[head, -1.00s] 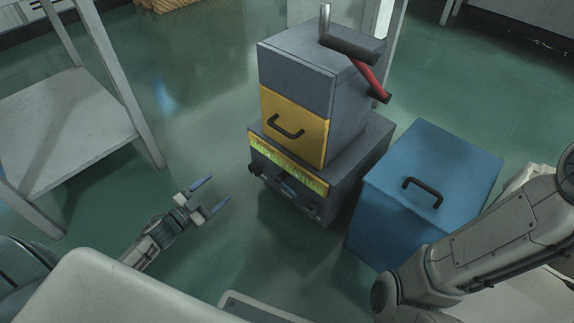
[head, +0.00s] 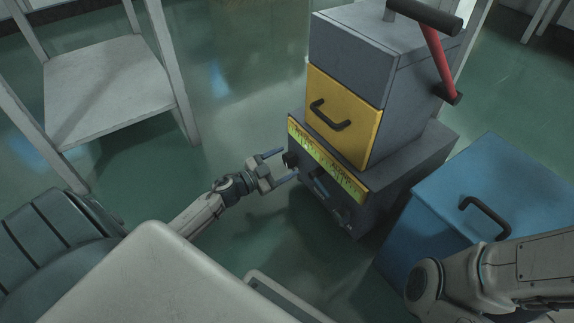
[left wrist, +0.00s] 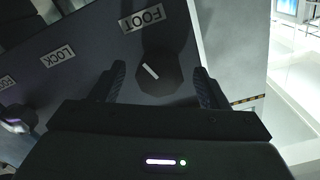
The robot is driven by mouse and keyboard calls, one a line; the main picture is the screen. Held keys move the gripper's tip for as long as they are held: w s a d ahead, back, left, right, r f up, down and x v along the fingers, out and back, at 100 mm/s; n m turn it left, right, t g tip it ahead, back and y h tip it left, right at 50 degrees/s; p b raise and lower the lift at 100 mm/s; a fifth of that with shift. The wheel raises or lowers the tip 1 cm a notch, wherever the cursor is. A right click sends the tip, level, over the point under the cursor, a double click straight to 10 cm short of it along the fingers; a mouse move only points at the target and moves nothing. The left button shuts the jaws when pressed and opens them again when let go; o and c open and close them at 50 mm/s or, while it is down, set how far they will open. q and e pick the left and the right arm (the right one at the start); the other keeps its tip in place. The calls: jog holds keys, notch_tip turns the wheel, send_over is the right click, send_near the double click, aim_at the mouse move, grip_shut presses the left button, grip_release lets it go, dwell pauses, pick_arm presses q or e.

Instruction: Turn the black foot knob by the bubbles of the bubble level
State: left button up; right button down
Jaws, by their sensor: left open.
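The black foot knob (left wrist: 160,72) shows in the left wrist view with a white pointer line, beside a label reading FOOT (left wrist: 141,18). In the head view the knob (head: 290,159) is at the left end of the machine's front. My left gripper (head: 288,164) is open, its fingertips close to the knob. In the left wrist view the fingers (left wrist: 160,85) lie either side of the knob; I cannot tell whether they touch it. The yellow-green level strip (head: 325,160) runs above the knob; its bubbles are too small to read. My right gripper is out of view.
The grey machine (head: 400,165) has a yellow drawer (head: 343,117) and a red lever (head: 437,62) on top. A LOCK label (left wrist: 58,56) is left of the foot knob. A blue box (head: 505,190) stands right; a pale table (head: 105,85) stands left.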

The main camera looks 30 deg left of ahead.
pick_arm(q)
jog(key=shift+x, duration=0.8)
jog(key=shift+c, duration=0.4)
jog(key=c, duration=0.9)
jog(key=m+p, duration=0.1)
jog(key=m, duration=0.2)
jog(key=shift+r+p, duration=0.15)
jog(key=shift+p, duration=0.2)
jog(key=shift+m+p, duration=0.45)
jog(key=shift+m, duration=1.75)
